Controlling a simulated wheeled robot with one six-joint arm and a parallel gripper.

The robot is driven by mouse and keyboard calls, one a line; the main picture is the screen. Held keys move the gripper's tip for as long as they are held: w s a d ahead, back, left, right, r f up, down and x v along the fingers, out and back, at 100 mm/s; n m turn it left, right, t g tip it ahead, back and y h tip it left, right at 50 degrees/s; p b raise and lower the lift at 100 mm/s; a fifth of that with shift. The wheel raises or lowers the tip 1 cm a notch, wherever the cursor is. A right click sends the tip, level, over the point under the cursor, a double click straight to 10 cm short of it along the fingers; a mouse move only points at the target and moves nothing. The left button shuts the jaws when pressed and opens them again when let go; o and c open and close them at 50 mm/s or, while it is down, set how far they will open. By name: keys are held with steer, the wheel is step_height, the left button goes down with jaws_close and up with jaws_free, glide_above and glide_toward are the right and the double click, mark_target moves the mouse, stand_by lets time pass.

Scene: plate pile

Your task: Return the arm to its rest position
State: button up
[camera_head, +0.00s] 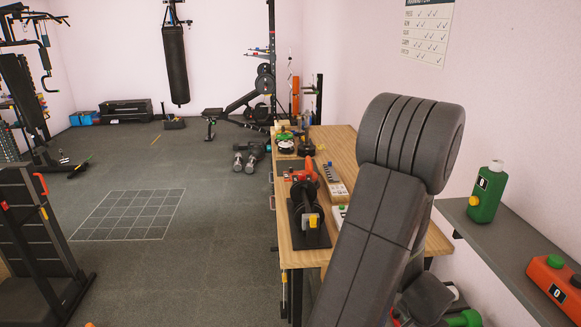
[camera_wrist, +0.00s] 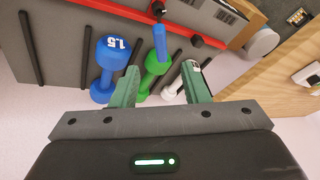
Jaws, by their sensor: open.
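My gripper (camera_wrist: 160,80) shows in the wrist view with its two green fingers spread apart. Nothing appears to be held between them. A green dumbbell (camera_wrist: 151,72) shows beyond the gap between the fingers; the distance to it is unclear. In the head view my grey arm rises from the bottom, right of centre, to a thick ribbed joint at the top. My fingers cannot be made out in that view.
A wooden workbench (camera_head: 343,145) with tools stands behind my arm. A wall shelf (camera_head: 487,233) at the right holds a green bottle (camera_head: 486,193) and an orange container (camera_head: 553,286). A blue dumbbell (camera_wrist: 108,65) lies left of the green one. Open floor (camera_head: 200,265) lies left.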

steer(key=b+x, duration=0.3)
steer(key=x, duration=0.9)
steer(key=shift+f, duration=0.15)
steer(key=shift+w+d+f+b, duration=0.15)
steer(key=shift+f+b, duration=0.05)
steer(key=shift+b, duration=0.45)
steer(key=shift+r+n+b, duration=0.1)
steer(key=shift+n+b, duration=0.6)
steer(key=shift+b, duration=0.15)
steer(key=shift+w+n+y+b, duration=0.15)
steer(key=shift+n+y+b, duration=0.25)
steer(key=shift+n+b, duration=0.3)
steer(key=shift+w+a+r+n+t+y+b, duration=0.1)
steer(key=shift+w+a+n+t+y+b, duration=0.1)
steer(key=shift+n+y+b, duration=0.3)
steer(key=shift+w+a+r+n+t+y+b, duration=0.1)
steer(key=shift+n+t+b, duration=0.15)
steer(key=shift+n, duration=0.45)
